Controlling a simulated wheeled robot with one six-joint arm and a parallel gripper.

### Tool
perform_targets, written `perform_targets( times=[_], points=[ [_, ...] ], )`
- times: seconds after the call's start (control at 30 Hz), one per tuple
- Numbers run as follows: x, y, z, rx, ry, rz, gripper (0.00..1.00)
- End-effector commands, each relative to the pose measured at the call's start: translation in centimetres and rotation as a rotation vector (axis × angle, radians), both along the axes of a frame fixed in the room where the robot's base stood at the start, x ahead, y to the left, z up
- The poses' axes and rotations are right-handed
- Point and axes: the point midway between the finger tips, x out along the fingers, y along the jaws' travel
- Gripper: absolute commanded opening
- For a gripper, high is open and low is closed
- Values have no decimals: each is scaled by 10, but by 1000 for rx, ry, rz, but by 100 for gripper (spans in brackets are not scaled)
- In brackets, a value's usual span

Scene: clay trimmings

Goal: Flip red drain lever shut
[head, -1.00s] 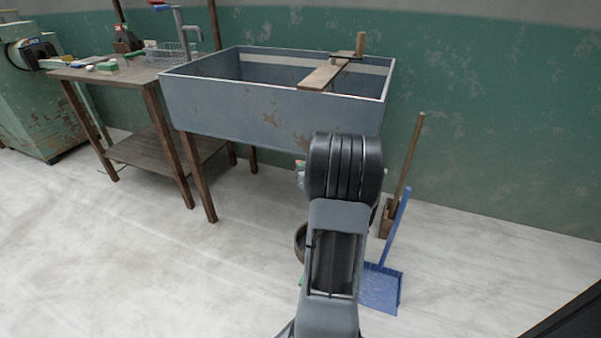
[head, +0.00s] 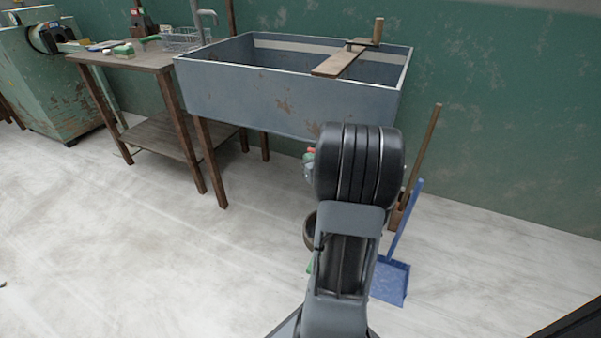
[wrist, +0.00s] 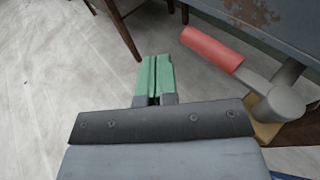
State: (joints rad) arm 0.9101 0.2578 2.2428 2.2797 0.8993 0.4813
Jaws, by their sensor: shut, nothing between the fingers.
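The red drain lever (wrist: 212,49) shows in the wrist view at the upper right, a red grip on a grey arm that joins a round grey valve body (wrist: 281,103). In the head view my arm hides most of the gripper.
The grey-blue sink (head: 240,95) stands on wooden legs, with a board (head: 339,64) across it. A wooden table (head: 150,60) adjoins it on the left. A blue dustpan (head: 390,280) and a wooden-handled tool (head: 424,150) stand at right. The floor at left is clear.

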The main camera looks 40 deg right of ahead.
Motion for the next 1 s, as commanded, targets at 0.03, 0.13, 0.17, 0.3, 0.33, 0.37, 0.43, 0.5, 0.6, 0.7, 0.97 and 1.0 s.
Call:
perform_targets(
  times=[0.03, 0.13, 0.17, 0.3, 0.33, 0.37, 0.43, 0.5, 0.6, 0.7, 0.97, 1.0],
  points=[
    [-4, 12, 5, 0, 0, 4, 0],
    [-13, 31, 9, 1, 1, 2, 0],
    [-15, 36, 11, 0, 1, 1, 0],
    [-27, 58, 15, 1, 1, -3, 0],
    [-29, 62, 16, 0, 0, -3, 0],
    [-31, 66, 17, 1, 1, -3, 0],
    [-34, 74, 15, -1, -1, -4, 0],
    [-36, 79, 16, -1, 0, -4, 0],
    [-39, 85, 18, -1, 0, -4, 0],
    [-40, 88, 18, 1, 1, -3, 0],
    [-40, 90, 19, 1, 2, -2, 0],
    [-40, 90, 19, 1, 3, -2, 0]
  ],
)
